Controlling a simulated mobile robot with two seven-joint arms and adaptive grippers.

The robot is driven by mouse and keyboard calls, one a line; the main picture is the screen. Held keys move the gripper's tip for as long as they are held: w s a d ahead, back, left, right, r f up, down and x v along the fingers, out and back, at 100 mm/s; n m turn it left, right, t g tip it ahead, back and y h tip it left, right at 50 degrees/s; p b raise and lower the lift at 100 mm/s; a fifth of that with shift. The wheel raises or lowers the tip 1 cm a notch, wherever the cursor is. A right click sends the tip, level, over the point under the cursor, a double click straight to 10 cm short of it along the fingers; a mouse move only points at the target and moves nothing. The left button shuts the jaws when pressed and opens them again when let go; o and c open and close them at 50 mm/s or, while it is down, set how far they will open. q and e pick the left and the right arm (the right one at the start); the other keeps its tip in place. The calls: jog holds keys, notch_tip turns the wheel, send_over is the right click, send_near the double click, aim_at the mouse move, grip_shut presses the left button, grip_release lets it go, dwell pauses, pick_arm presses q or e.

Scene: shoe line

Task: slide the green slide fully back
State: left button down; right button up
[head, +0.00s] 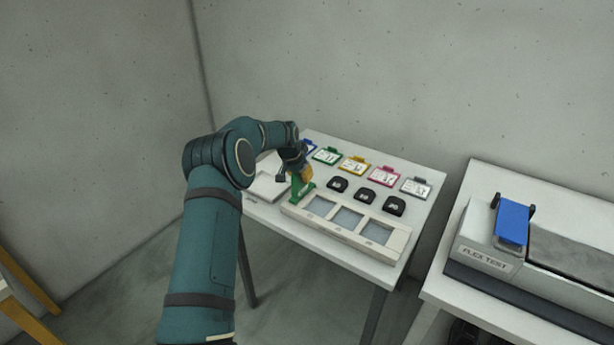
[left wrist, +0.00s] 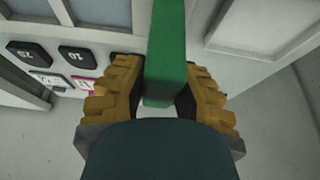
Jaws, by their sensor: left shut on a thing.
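The green slide (head: 299,190) is at the left end of a cream frame (head: 345,238) with three windows, on the white table. In the left wrist view the green slide (left wrist: 166,50) is a long green bar running up between the yellow finger pads. My left gripper (head: 303,176) is shut on the green slide from above; it also shows in the left wrist view (left wrist: 160,95). The gripper and arm partly hide the slide's back end. My right gripper is not in view.
Several coloured clip cards, such as a yellow one (head: 356,165), line the table's back. Three black numbered blocks, one in the middle (head: 366,195), lie behind the frame. A white tray (head: 262,192) is at the left. A flex test machine (head: 485,257) stands on the right table.

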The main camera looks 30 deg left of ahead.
pick_arm(q)
jog(key=shift+s+a+f, duration=0.1)
jog(key=shift+a, duration=0.1)
jog(key=c, duration=0.7)
grip_release()
jog(key=shift+a, duration=0.15)
jog(key=v, duration=1.2)
